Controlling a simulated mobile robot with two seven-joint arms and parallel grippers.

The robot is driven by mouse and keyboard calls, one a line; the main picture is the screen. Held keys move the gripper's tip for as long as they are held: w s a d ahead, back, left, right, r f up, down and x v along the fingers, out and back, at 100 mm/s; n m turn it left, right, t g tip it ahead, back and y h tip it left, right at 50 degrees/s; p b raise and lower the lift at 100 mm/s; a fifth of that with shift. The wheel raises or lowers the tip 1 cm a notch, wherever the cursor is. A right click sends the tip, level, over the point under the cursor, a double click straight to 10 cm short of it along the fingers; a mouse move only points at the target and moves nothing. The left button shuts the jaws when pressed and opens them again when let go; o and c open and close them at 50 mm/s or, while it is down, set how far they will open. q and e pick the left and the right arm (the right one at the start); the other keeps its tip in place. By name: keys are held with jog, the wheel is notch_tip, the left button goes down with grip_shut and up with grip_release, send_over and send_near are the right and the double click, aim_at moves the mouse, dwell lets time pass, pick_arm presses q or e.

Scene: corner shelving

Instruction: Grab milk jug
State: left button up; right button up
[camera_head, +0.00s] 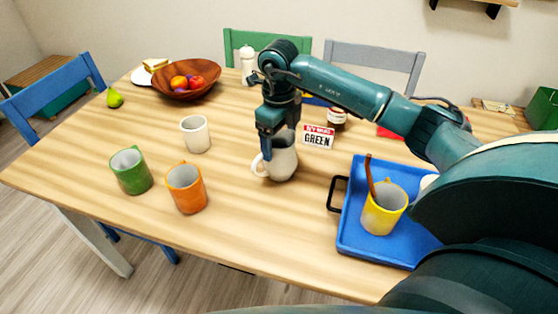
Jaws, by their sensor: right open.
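A white milk jug (284,163) stands upright on the wooden table, with its handle on its left side. My right gripper (268,150) points down at the jug, in front of its upper left part near the handle, and hides part of it. The gripper is open. I cannot tell whether its fingers touch the jug or straddle the handle. My left gripper is not in view.
A blue tray (350,232) holds a yellow mug (384,208) with a stick in it. White (195,134), orange (187,188) and green (131,170) mugs stand left. A sign (318,137) and a jar (337,118) stand behind the jug. Clear table lies in front.

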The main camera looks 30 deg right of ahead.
jog(key=shift+f, duration=0.95)
jog(key=shift+c, duration=0.2)
jog(key=c, duration=1.2)
jog(key=shift+r, duration=0.1)
jog(key=shift+c, duration=0.5)
jog(key=shift+r, duration=0.1)
